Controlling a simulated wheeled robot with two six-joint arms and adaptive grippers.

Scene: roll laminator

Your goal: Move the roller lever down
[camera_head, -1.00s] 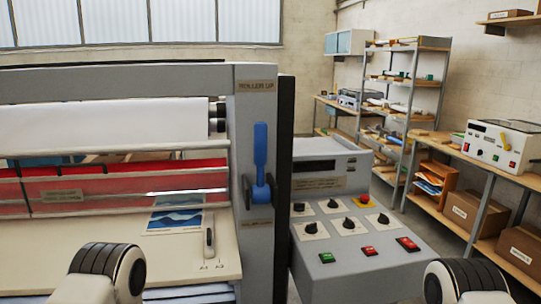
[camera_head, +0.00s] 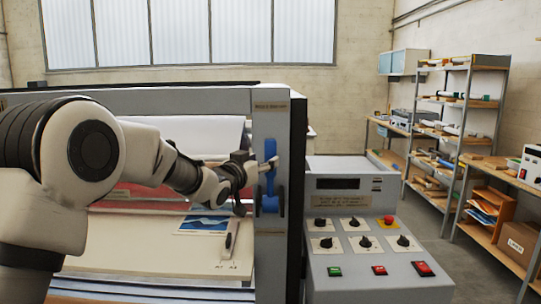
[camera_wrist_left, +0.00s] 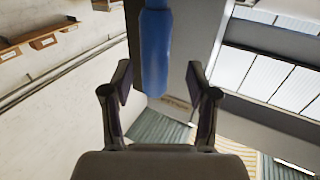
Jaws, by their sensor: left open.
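The blue roller lever (camera_head: 270,185) is on the grey right-hand post of the laminator, its handle pointing up toward the upper label plate (camera_head: 271,106). My left gripper (camera_head: 267,164) reaches in from the left to the handle and hides part of it. In the left wrist view the blue handle (camera_wrist_left: 155,50) comes in from the top between the two spread fingers (camera_wrist_left: 158,72), with a gap to each. The left gripper is open. My right gripper is out of view.
A control console (camera_head: 370,240) with black knobs and red and green buttons stands right of the post. A white roll and red rollers lie behind my left arm. A pale feed table (camera_head: 150,255) holds a blue picture (camera_head: 205,223). Shelving (camera_head: 455,130) stands back right.

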